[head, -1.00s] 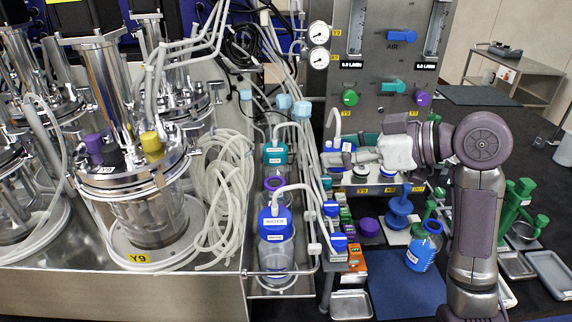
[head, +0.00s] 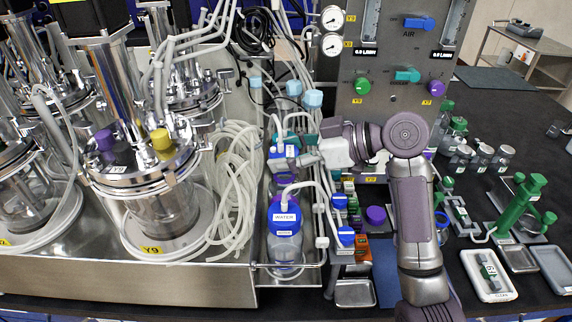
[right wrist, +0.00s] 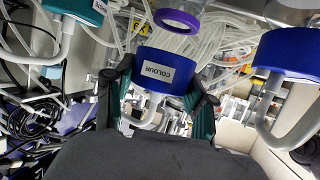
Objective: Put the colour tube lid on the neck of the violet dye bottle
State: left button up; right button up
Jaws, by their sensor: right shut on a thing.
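The colour tube lid (right wrist: 165,72) is blue, with a white COLOUR label and a pale tube. My right gripper (right wrist: 160,95) is shut on it, one finger on each side. In the head view the lid (head: 283,152) is at the bottle row, behind the WATER bottle, with my right gripper (head: 304,160) to its right. An open neck with a violet ring (right wrist: 178,27), apparently the violet dye bottle's, shows just beyond the lid in the right wrist view. The lid looks apart from it. My left gripper is not in view.
The WATER bottle (head: 285,222) with its blue lid and tube stands in front. A teal lid (right wrist: 85,10) is close by in the wrist view. Coiled tubes (head: 237,180) and a reactor (head: 158,205) lie left, a valve panel (head: 395,85) behind.

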jog(key=shift+a+f, duration=0.15)
jog(key=shift+f, duration=0.2)
notch_tip(320, 180, down, 2)
jog(key=shift+f+p, duration=0.25)
jog(key=shift+p, duration=0.25)
jog(key=shift+f, duration=0.5)
jog(key=shift+f, duration=0.1)
jog(key=o, duration=1.1)
